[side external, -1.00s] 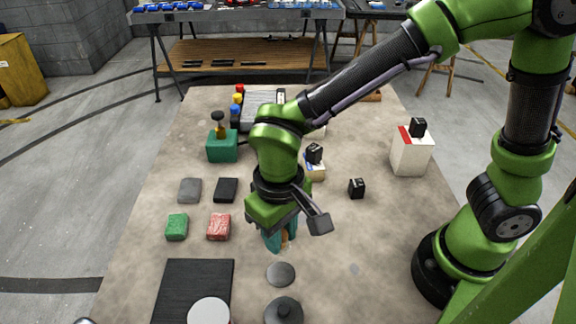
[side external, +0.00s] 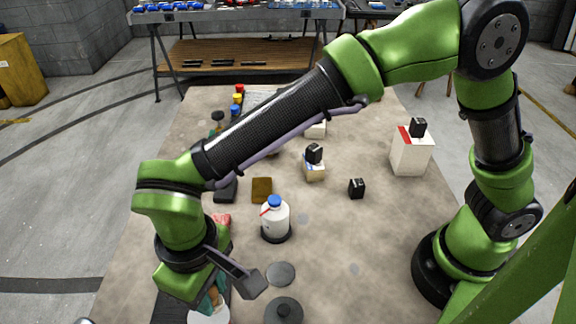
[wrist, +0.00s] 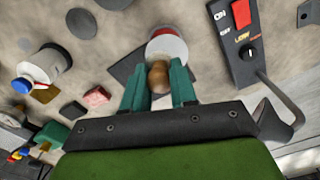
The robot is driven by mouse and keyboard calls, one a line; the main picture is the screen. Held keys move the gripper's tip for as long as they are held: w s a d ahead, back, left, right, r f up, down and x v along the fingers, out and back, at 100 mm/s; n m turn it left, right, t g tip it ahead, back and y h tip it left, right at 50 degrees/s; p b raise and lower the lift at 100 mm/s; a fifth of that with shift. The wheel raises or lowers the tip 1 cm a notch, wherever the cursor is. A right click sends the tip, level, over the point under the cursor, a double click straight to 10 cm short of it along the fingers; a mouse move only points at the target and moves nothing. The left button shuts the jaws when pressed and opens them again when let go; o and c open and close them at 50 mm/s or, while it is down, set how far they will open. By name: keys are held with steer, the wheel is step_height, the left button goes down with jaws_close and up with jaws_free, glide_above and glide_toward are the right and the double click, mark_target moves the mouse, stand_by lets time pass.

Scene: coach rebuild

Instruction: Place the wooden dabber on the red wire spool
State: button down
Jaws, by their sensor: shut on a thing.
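The wooden dabber (wrist: 158,77) is a brown rounded piece between the teal fingers of my gripper (wrist: 158,88) in the wrist view. My gripper is shut on it. A round spool (wrist: 167,48) with a pale top and a red edge shows just beyond the dabber in the wrist view. In the side view its white top (side external: 208,316) shows at the bottom edge, partly cut off. My gripper (side external: 212,303) is over or close by the spool there. Whether the dabber touches the spool I cannot tell.
A black mat (wrist: 122,68) lies under the spool. A white bottle (side external: 275,220) with a blue cap stands to the right of my gripper. A dark switch panel (wrist: 236,45) shows in the wrist view.

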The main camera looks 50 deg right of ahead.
steer(key=shift+w+a+f, duration=0.15)
steer(key=shift+w+a, duration=0.35)
steer(key=shift+a, duration=0.25)
steer(key=shift+d+f, duration=0.1)
steer(key=shift+f, duration=1.6)
steer(key=shift+f, duration=0.1)
steer(key=c, duration=0.9)
jaws_free()
